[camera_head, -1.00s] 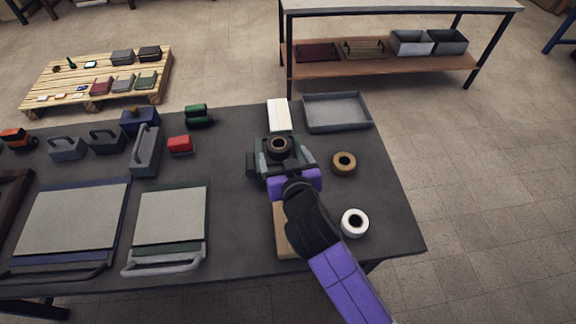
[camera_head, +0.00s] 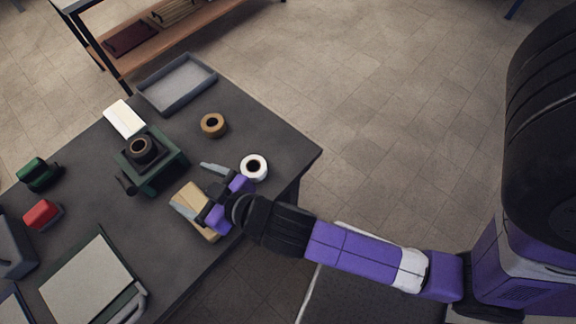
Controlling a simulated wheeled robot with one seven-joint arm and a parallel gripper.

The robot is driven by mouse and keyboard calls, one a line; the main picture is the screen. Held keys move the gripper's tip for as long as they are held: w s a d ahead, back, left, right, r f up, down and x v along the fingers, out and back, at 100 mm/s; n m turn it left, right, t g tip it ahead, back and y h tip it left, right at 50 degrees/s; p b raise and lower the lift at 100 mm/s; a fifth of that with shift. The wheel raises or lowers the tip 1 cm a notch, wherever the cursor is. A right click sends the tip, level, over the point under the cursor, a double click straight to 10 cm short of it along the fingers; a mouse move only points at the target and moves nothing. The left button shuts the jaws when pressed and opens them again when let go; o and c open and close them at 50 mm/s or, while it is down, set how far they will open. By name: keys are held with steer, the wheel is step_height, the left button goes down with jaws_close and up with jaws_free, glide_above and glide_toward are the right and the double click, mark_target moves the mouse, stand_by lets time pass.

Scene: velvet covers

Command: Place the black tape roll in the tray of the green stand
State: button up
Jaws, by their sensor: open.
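The black tape roll (camera_head: 141,148) lies in the top of the green stand (camera_head: 166,176), which stands on the dark table. It appears to rest inside the stand's tray, with its hole facing up. My gripper (camera_head: 194,186) is open and empty, to the lower right of the stand and apart from it. Its two grey fingers are spread over or near a tan block (camera_head: 209,236), and whether they touch the block I cannot tell.
A white tape roll (camera_head: 254,167) is close beside my gripper. A brown tape roll (camera_head: 213,124), a white box (camera_head: 124,119) and an empty grey tray (camera_head: 178,84) lie farther back. Red (camera_head: 42,214) and green (camera_head: 38,173) items stand at left.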

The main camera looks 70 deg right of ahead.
steer(key=s+d+r, duration=0.1)
steer(key=s+r, duration=0.2)
steer(key=s, duration=0.9)
steer(key=s+d+r+n+t+y, duration=0.1)
steer(key=s+r, duration=0.3)
steer(key=s, duration=0.8)
steer(key=shift+s+d+r, duration=0.15)
steer(key=shift+s+d, duration=0.1)
steer(key=shift+d, duration=0.5)
